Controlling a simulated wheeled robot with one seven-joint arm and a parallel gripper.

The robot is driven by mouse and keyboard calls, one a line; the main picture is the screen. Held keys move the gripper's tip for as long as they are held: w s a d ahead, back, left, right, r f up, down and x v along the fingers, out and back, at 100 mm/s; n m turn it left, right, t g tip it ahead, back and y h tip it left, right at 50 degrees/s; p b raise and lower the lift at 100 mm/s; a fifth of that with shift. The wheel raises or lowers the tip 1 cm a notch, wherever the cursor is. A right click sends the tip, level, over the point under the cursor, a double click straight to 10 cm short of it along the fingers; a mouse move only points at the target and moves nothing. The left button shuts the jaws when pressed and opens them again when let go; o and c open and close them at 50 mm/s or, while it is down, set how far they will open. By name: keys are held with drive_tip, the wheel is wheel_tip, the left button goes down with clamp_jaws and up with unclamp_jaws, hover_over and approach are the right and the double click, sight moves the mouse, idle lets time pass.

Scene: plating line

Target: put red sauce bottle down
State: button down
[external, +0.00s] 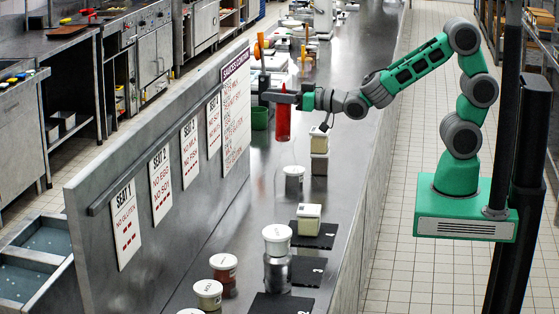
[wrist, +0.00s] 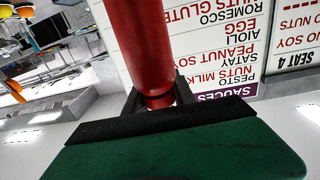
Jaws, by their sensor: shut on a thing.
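The red sauce bottle (external: 283,122) hangs in my gripper (external: 283,96) above the steel counter (external: 262,190) in the external view. The gripper is shut around the bottle's upper part. In the wrist view the red bottle (wrist: 140,45) fills the upper middle, and the dark finger parts of my gripper (wrist: 160,98) close around its narrow end. Whether the bottle's lower end touches anything is hard to tell, but it appears apart from the counter. The sauces chart (external: 236,108) stands on the panel to the left.
Below and nearer the camera, several lidded tubs (external: 277,240) and black numbered mats (external: 314,234) stand on the counter. A green container (external: 260,117) is left of the bottle. The seat panel (external: 140,185) edges the counter.

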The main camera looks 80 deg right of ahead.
drive_tip(key=w+a+r+b, duration=0.2)
drive_tip(key=w+a+r, duration=0.1)
drive_tip(key=r, duration=0.1)
drive_tip(key=s+a+f+n+g+y+b, duration=0.1)
drive_tip(key=s+a+f+n+y, duration=0.2)
drive_tip(key=a, duration=0.7)
drive_tip(key=s+a+f+n+g+y+b, duration=0.15)
drive_tip(key=s+a+y, duration=0.3)
drive_tip(key=a, duration=0.65)
drive_tip(key=s+a+f+n+g+y+b, duration=0.1)
drive_tip(key=s+a+f+n+y, duration=0.25)
drive_tip(key=a, duration=0.65)
drive_tip(key=w+a+f+p, duration=0.4)
drive_tip(key=w+a+f, duration=0.3)
drive_tip(key=w+f, duration=0.4)
drive_tip(key=shift+a+f+p, duration=0.4)
drive_tip(key=shift+f, duration=0.25)
drive_tip(key=c, duration=1)
unclamp_jaws()
drive_tip(key=shift+c, duration=0.2)
